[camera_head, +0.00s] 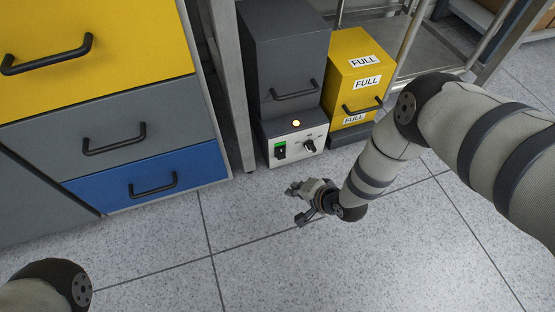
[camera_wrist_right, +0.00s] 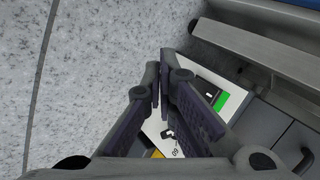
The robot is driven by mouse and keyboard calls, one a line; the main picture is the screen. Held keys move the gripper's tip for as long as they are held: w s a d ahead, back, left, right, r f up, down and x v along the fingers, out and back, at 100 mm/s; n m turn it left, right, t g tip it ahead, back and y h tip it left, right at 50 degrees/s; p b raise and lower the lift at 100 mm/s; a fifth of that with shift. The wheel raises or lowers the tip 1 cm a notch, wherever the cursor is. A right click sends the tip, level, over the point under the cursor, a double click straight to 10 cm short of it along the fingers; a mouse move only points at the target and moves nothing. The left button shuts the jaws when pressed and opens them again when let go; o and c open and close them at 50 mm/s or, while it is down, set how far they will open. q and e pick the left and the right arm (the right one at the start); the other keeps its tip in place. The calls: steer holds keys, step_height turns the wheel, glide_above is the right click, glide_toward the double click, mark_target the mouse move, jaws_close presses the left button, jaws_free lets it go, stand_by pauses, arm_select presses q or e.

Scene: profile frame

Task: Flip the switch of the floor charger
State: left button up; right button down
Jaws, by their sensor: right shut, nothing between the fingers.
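The floor charger (camera_head: 298,147) stands on the floor, with a white front panel, a lit orange lamp and a black knob. Its switch (camera_head: 280,151), black with a green part, is at the panel's left end. My right gripper (camera_head: 294,204) is low over the floor in front of the charger, apart from it, shut and empty. In the right wrist view the closed fingers (camera_wrist_right: 160,62) hide part of the panel; the switch (camera_wrist_right: 209,90) shows just right of them. My left gripper is out of view; only part of that arm shows at bottom left.
A drawer cabinet (camera_head: 150,120) is at the left, with a metal leg (camera_head: 233,95) between it and the charger. A dark grey box (camera_head: 287,60) sits above the charger panel. A yellow box (camera_head: 353,70) marked FULL stands right. The front floor is clear.

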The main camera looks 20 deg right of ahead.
mark_target(281, 153)
steer(key=shift+w, duration=0.4)
steer(key=w+f+b, duration=0.2)
steer(key=w+b, duration=0.3)
steer(key=w, duration=0.3)
steer(key=shift+w+f, duration=0.15)
steer(key=shift+w, duration=0.05)
steer(key=shift+w+a, duration=0.1)
steer(key=shift+a, duration=0.05)
stand_by(1.1)
steer(key=shift+w+f, duration=0.15)
steer(key=shift+w, duration=0.15)
